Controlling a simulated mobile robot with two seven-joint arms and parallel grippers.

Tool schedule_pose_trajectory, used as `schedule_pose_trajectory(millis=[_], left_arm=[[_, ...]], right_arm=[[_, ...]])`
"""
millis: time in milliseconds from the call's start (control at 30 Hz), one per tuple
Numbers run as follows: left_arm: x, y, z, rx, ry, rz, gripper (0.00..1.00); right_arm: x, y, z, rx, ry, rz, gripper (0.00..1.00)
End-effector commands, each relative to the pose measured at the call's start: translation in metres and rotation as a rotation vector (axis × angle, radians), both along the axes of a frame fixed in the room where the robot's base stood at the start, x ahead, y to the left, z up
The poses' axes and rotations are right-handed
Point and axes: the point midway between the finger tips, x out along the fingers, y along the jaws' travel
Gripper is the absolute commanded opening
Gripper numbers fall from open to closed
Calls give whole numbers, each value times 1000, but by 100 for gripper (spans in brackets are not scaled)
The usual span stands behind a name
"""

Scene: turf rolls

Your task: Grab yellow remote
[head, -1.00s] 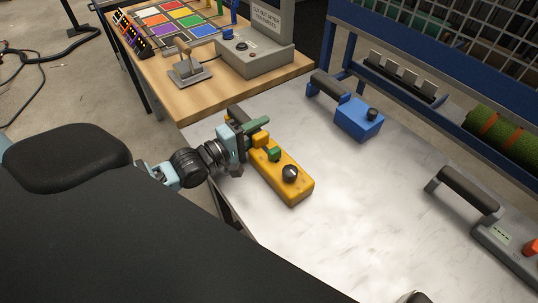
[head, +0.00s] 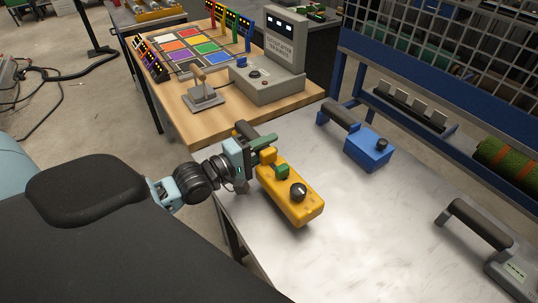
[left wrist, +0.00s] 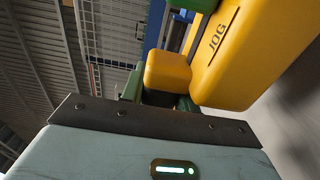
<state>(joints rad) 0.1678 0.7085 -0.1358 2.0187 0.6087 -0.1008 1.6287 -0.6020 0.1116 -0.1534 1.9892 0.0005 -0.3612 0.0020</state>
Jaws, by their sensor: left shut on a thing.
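The yellow remote (head: 308,208) is a long box with a black knob, a green button and a dark handle at its far end. It is at the near left edge of the grey-white table (head: 330,262). My left gripper (head: 262,157) is shut on the remote's handle end, coming from the left. I cannot tell whether the remote still touches the table. In the left wrist view the remote's yellow body (left wrist: 240,55) with the letters JOG fills the upper right, and a yellow block sits in front of the gripper. My right gripper is not in view.
A blue remote (head: 368,148) and a grey remote (head: 508,275) lie farther right on the table. A wooden bench (head: 190,132) behind carries a grey control box (head: 268,84), a lever and coloured tiles. A blue rack (head: 440,140) stands along the right. The table's middle is clear.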

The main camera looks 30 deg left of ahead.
Motion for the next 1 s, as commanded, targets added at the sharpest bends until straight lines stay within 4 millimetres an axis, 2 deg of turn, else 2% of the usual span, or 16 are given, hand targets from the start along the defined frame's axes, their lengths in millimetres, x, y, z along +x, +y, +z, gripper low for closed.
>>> schedule_pose_trajectory(millis=[33,600,800,1000], left_arm=[[-10,2,-5,0,12,0,0],[-104,32,4,1,13,-1,0],[-126,39,8,2,10,-2,0],[-140,44,9,0,9,0,0]], right_arm=[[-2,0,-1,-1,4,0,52],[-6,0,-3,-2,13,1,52],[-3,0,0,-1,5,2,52],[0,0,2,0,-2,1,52]])
